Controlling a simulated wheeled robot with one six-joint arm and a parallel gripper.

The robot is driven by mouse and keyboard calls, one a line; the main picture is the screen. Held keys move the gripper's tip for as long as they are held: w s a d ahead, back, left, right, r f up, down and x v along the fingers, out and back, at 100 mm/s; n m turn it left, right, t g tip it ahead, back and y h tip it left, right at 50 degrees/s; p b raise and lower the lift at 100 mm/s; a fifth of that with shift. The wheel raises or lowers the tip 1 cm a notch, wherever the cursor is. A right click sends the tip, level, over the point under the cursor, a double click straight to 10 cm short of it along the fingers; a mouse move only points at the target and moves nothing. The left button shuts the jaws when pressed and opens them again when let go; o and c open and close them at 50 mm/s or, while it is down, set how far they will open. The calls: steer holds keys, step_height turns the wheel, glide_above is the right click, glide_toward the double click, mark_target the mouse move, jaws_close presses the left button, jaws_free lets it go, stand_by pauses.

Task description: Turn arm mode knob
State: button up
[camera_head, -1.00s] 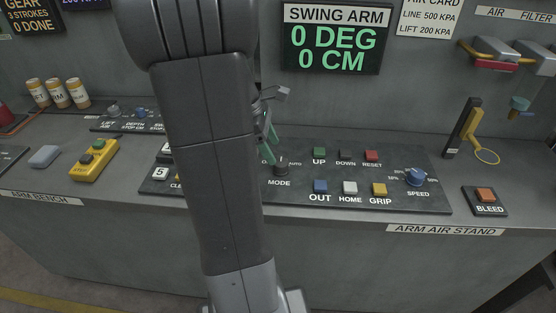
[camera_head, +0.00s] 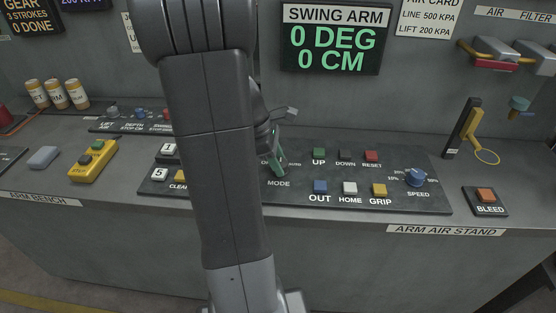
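The arm mode knob, above the "MODE" label (camera_head: 278,184) on the dark control panel (camera_head: 430,202), is now covered by my gripper (camera_head: 277,172). The gripper's green fingers point down at the knob's place, just right of my arm. Whether the fingers are around the knob or only in front of it is hidden. Part of the "AUTO" mark shows to the right of the fingers. The swing arm display (camera_head: 331,48) reads 0 DEG and 0 CM.
Right of the gripper are the green UP button (camera_head: 319,154), the blue OUT button (camera_head: 320,187) and the blue SPEED knob (camera_head: 415,178). My arm hides part of the panel's left side. A yellow pendant (camera_head: 93,161) lies on the bench at left.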

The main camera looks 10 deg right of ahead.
steer(key=m+p, duration=0.1)
steer(key=m+g+p, duration=0.1)
steer(key=m, duration=0.1)
steer(key=shift+w+r+m+p, duration=0.1)
steer(key=shift+r+m+p, duration=0.05)
steer(key=shift+m+p, duration=0.15)
steer(key=m+g+y+p, duration=0.1)
steer(key=m, duration=0.1)
steer(key=m+y+p, duration=0.1)
steer(key=m, duration=0.2)
steer(key=shift+w+d+g, duration=0.1)
steer(key=shift+d+g, duration=0.05)
steer(key=shift+g, duration=0.25)
steer(key=shift+m, duration=0.3)
steer(key=o, duration=1)
